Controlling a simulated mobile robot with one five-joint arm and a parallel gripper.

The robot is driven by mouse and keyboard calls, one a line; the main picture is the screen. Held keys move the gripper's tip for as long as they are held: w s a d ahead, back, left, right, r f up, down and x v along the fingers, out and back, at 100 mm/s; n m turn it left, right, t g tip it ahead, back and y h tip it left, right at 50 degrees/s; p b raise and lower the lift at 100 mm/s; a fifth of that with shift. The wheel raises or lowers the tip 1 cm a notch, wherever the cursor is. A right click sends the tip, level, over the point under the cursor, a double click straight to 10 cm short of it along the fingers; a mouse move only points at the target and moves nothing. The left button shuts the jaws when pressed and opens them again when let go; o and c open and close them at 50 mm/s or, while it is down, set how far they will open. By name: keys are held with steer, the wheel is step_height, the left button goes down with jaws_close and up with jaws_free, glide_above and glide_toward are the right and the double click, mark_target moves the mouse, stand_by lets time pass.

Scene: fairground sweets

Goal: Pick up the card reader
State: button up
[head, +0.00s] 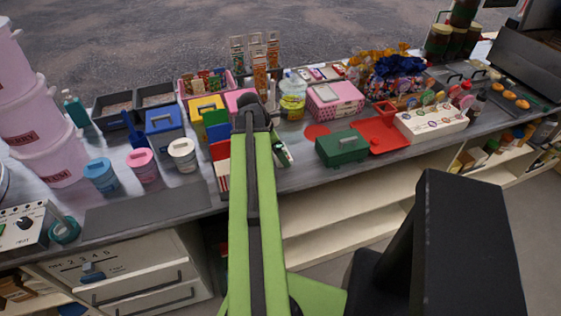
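A small white-and-dark device with a bit of green (285,152) lies on the counter just right of my arm. It looks like the card reader, but it is small and partly covered by the arm, so I cannot be sure. My green arm reaches up the middle of the head view and ends in a dark joint above the counter, close to this device. The gripper fingers are hidden behind the arm, so their state and any contact do not show.
A green cash box (341,148), a red tray (381,137) and a pink box (334,101) stand right of the arm. Coloured boards (220,157) and a white tub (182,155) are on the left. A dark grey mat (148,208) lies bare at the front left.

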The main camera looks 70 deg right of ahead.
steer(key=c, duration=1.2)
steer(key=shift+r, duration=0.1)
steer(key=shift+c, duration=0.2)
